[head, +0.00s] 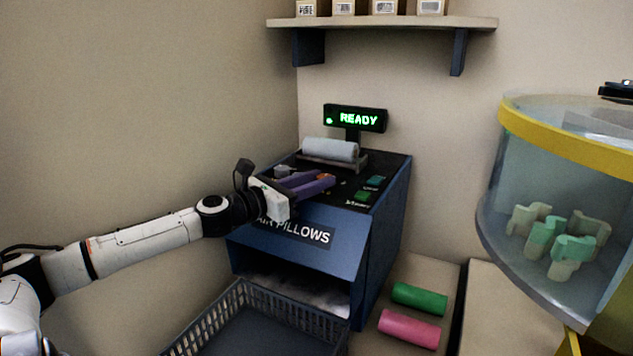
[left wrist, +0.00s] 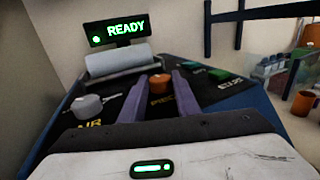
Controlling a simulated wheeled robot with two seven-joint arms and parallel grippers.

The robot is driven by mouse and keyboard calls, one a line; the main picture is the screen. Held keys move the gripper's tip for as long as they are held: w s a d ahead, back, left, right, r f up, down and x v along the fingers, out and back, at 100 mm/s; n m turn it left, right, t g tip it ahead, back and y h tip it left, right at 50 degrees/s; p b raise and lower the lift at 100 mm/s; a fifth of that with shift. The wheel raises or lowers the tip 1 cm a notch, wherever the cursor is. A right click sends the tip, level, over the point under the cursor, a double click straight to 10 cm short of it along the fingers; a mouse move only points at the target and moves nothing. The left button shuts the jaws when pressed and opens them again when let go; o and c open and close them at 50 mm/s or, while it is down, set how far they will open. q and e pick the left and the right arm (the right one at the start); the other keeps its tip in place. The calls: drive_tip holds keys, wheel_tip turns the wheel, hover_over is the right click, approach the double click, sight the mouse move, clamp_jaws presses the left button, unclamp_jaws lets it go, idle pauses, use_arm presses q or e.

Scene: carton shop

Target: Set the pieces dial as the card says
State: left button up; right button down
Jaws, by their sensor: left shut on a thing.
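The air pillow machine (head: 378,262) is dark blue, with a black sloping top panel. Its display (head: 355,119) glows green with READY, as it does in the left wrist view (left wrist: 116,29). An orange dial (left wrist: 160,83) sits on the panel above a partly hidden label that seems to read PIECES. My left gripper (head: 325,181) has purple fingers, shut on the orange dial from both sides; they also show in the left wrist view (left wrist: 160,88). A grey-white dial (left wrist: 90,106) stands to the left, clear of the fingers. The pointer setting is unreadable. No readable card shows. My right gripper is not in view.
A white film roll (head: 330,149) lies behind the dials. A teal button (head: 375,181) and a green button (head: 362,196) sit right of the fingers. A grey basket (head: 240,300) stands below the outlet. Green (head: 419,299) and pink (head: 409,329) rolls lie beside the machine.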

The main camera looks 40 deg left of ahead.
use_arm(q)
drive_tip(key=shift+h, duration=0.3)
drive_tip(key=o, duration=1)
drive_tip(key=shift+o, duration=0.2)
drive_tip(key=shift+y, duration=0.5)
drive_tip(key=shift+d+r+n+y, duration=0.1)
drive_tip(key=shift+d+n+y, duration=0.2)
drive_tip(key=shift+n+y, duration=0.8)
drive_tip(key=shift+d+r+n+y, duration=0.1)
drive_tip(key=shift+d+n+y, duration=0.15)
drive_tip(key=shift+n+y, duration=0.85)
drive_tip(key=shift+w+d+f+n+g+y, duration=0.15)
drive_tip(key=shift+n+g+y, duration=0.3)
drive_tip(key=shift+y, duration=0.7)
drive_tip(key=shift+d+n+g+y, duration=0.1)
drive_tip(key=shift+n+g+y, duration=0.35)
drive_tip(key=shift+y, duration=0.7)
drive_tip(key=shift+w+d+n+g+y, duration=0.1)
drive_tip(key=shift+n+g+y, duration=0.35)
drive_tip(key=shift+y, duration=0.25)
